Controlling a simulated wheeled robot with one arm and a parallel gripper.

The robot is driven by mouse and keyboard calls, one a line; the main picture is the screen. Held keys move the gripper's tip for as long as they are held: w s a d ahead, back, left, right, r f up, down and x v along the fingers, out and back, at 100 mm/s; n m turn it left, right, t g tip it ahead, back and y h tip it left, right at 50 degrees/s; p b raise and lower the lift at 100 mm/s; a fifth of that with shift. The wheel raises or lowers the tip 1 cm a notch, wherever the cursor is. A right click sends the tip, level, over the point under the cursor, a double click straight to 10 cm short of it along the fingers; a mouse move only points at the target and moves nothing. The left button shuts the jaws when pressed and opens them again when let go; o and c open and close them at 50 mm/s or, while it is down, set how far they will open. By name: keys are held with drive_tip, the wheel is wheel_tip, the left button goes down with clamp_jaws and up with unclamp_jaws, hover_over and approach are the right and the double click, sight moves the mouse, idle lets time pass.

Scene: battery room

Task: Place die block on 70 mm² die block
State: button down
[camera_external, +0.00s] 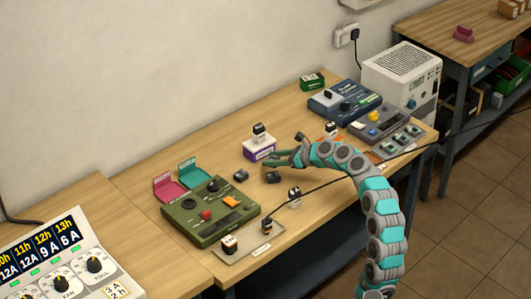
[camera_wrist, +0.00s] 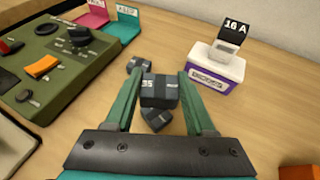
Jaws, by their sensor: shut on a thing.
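My gripper (camera_wrist: 159,80) has its two green fingers on either side of a dark grey die block (camera_wrist: 160,92) with white markings that look like "35". The gripper is shut on this block. A second dark die block (camera_wrist: 156,121) shows below the held one, turned and partly covered by it. A third dark die block (camera_wrist: 139,65) sits just beyond, near the left fingertip. In the external view my gripper (camera_external: 280,159) is over the middle of the bench, with a dark block (camera_external: 240,175) to its left. I cannot read which block is marked 70.
A white and purple box (camera_wrist: 216,68) carrying a "16 A" piece (camera_wrist: 234,34) stands right of the fingers. A green tester (camera_wrist: 58,60) with an orange switch is at left, with pink and teal trays behind it. Bare wood (camera_wrist: 265,110) lies at right.

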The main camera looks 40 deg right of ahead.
sight(274, 174)
drive_tip(key=shift+f+b, duration=0.45)
drive_tip(key=shift+f, duration=1.65)
drive_tip(key=shift+f, duration=0.1)
drive_tip(key=shift+c, duration=1.2)
unclamp_jaws()
drive_tip(key=shift+f, duration=0.1)
drive_tip(key=p+v, duration=0.1)
drive_tip(key=v, duration=1.1)
drive_tip(key=shift+p, duration=0.3)
